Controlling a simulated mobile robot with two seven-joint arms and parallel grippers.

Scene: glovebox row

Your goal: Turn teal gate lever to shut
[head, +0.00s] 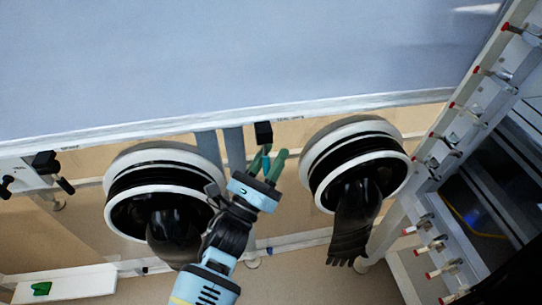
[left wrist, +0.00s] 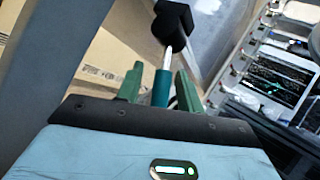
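The teal gate lever hangs from a black hub (head: 264,134) on the white rail between the two glove ports. In the left wrist view the hub (left wrist: 173,24) carries a silver shaft and a teal handle (left wrist: 161,88). My left gripper (head: 268,164) is at the lever from below. In the left wrist view its two green fingers (left wrist: 158,88) stand apart on either side of the teal handle, with small gaps visible. The handle's lower end is hidden behind the gripper body. My right gripper is in neither view.
A left glove port (head: 120,210) and a right glove port (head: 320,180) flank the lever, with black gloves hanging from them. A black-handled lever (head: 46,163) is at far left. A post with red-tipped valves (head: 452,105) stands right. A green switch (head: 41,288) sits lower left.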

